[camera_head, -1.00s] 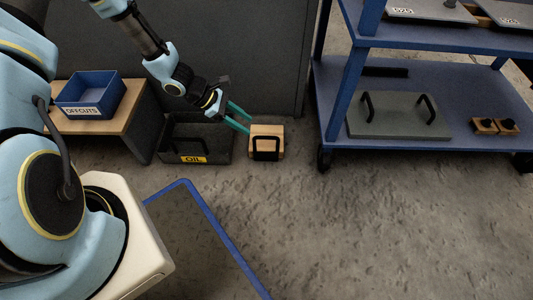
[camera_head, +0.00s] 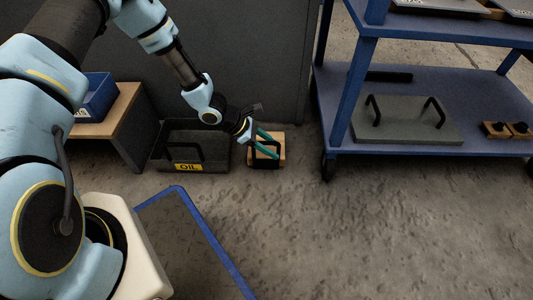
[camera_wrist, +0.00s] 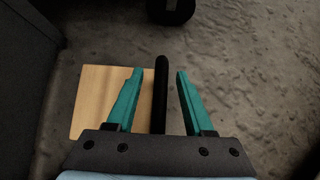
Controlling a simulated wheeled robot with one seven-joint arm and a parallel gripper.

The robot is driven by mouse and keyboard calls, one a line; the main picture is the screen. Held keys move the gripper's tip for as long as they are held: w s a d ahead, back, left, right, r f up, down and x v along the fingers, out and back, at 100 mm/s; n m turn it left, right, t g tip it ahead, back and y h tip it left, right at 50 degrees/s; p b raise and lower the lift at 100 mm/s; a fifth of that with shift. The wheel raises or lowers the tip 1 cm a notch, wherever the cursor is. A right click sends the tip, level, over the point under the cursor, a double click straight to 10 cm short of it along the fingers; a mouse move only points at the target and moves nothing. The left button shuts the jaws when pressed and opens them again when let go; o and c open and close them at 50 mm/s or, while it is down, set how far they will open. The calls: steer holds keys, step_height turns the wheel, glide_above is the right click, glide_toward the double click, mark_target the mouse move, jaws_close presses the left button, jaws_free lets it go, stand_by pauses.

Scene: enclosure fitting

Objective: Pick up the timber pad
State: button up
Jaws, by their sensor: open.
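The timber pad (camera_head: 281,141) is a pale wooden block with a black bar handle (camera_head: 265,163), standing on the floor to the right of the oil tray. In the wrist view the pad (camera_wrist: 92,100) shows as a light wood face at left, and its black handle (camera_wrist: 160,88) stands between my two teal fingers. My gripper (camera_head: 272,146) is open at the pad in the head view; the fingers also show in the wrist view (camera_wrist: 160,73), one on each side of the handle with gaps. My fingers hide part of the pad.
A dark tray marked OIL (camera_head: 187,167) stands close to the left of the pad. A blue box (camera_head: 98,97) is on a wooden-topped bench at left. A blue shelf cart (camera_head: 343,110) with a handled grey panel (camera_head: 405,122) stands at right.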

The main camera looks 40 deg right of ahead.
steer(key=shift+s+d+f, duration=0.15)
steer(key=shift+d+f, duration=0.05)
steer(key=shift+f, duration=0.1)
steer(key=shift+c, duration=0.2)
jaws_close()
steer(key=shift+r, duration=0.1)
stand_by(1.0)
